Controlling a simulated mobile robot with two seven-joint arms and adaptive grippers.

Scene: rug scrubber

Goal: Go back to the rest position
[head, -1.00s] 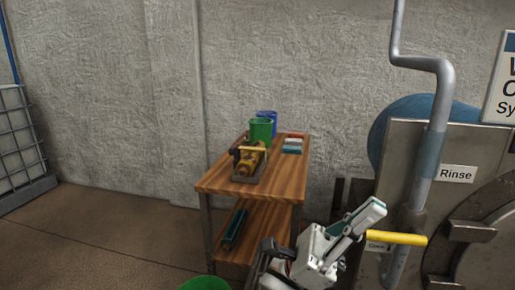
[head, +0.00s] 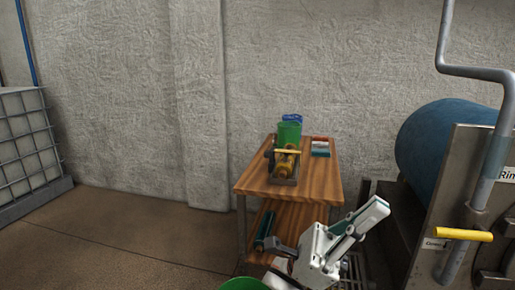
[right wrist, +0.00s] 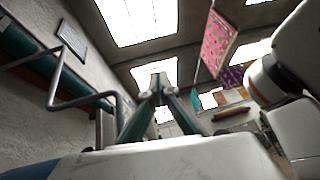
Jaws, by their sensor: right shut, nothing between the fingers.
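My right gripper (head: 376,209) is at the lower right of the head view. Its white and teal hand points up and to the right, in front of the wooden table's right side. In the right wrist view its teal fingers (right wrist: 158,85) meet at the tips, with nothing seen between them. My left gripper is not in the head view.
A wooden table (head: 258,187) holds a green bucket (head: 289,133), a yellow tool (head: 286,163) and small boxes (head: 320,147). A machine with a blue drum (head: 440,140) and yellow handle (head: 464,234) stands right. Floor at left (head: 110,235) is clear.

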